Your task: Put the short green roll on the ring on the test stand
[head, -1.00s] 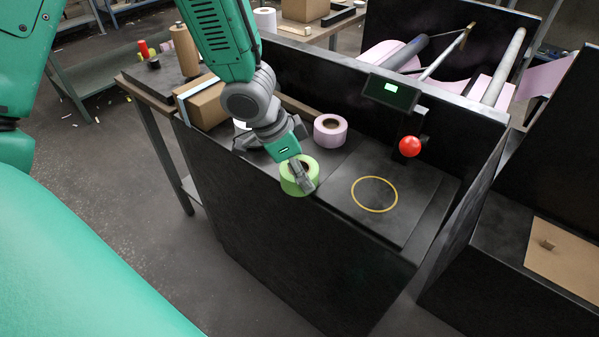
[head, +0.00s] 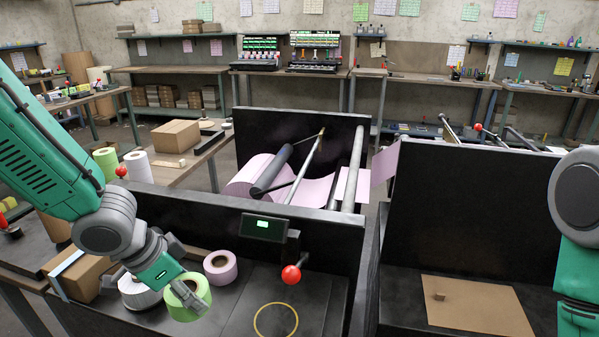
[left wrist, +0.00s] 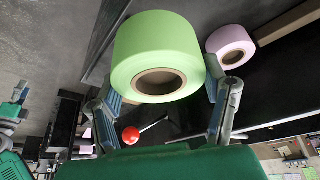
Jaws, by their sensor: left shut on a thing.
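The short green roll (head: 190,298) is in my left gripper (head: 178,290) in the head view, left of the test stand's plate. In the left wrist view the green roll (left wrist: 158,40) sits between the two fingers of the left gripper (left wrist: 165,98), its brown core facing the camera. I cannot tell whether it still touches the surface below. The yellow ring (head: 275,303) lies flat and empty on the dark test stand (head: 320,305), to the right of the roll; its near side is close to the picture's lower edge. My right arm shows at the right edge; its fingertips are out of view.
A pink roll (head: 220,267) stands behind the green one, and a white roll (head: 138,290) is to its left. A red ball (head: 291,274) and a small display (head: 262,227) rise behind the ring. A cardboard box (head: 85,275) is at the left. A dark wall (head: 170,215) backs the stand.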

